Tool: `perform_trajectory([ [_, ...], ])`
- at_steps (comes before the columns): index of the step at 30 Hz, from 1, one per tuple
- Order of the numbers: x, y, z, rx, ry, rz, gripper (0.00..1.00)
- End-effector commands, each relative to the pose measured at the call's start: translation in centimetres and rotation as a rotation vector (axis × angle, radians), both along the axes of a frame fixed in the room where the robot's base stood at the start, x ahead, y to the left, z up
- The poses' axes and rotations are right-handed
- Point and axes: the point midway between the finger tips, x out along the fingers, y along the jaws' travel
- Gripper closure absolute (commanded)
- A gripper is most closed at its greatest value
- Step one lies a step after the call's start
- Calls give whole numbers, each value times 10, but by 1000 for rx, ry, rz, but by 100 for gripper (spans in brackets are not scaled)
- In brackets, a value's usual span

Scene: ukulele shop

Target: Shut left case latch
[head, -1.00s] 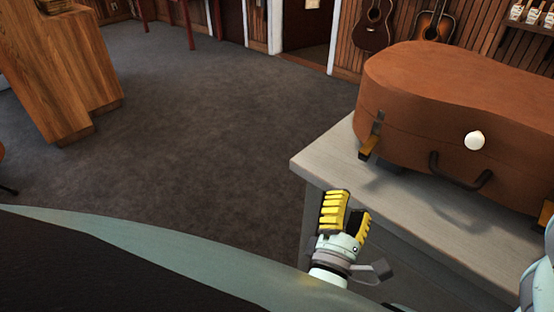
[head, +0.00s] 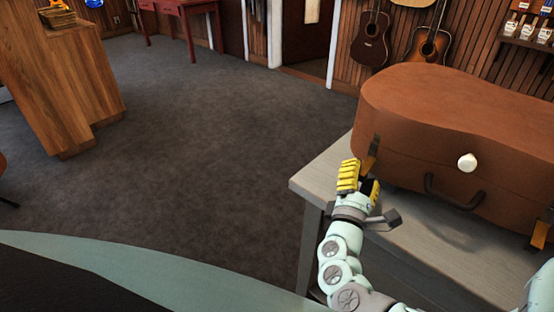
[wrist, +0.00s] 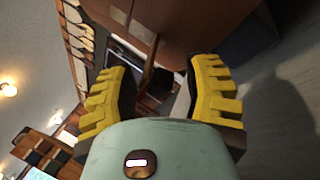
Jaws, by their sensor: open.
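The brown instrument case (head: 440,110) lies with its lid down on the grey table. Its left latch (head: 370,157) is a brass-coloured flap at the case's left front, hanging down and standing out from the side. A right latch (head: 541,232) shows at the right edge. My gripper (head: 359,182) is open and empty, just in front of the left latch; in the head view its fingers partly overlap the latch's lower end. In the wrist view the left latch (wrist: 151,62) stands between the yellow fingers, beyond their tips; I cannot tell whether they touch.
The case has a dark handle (head: 455,193) and a white round knob (head: 467,162) on its front. The grey table (head: 320,182) has a bare left corner. Open carpet (head: 210,150) lies left, with a wooden counter (head: 65,85) beyond.

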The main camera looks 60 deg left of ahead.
Motion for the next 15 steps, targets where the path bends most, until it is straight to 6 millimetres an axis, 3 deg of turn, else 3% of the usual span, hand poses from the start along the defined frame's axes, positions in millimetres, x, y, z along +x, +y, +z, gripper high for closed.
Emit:
perform_trajectory([
  [4,0,-1,0,-1,0,-2,47],
  [15,0,-1,0,-1,0,-2,86],
])
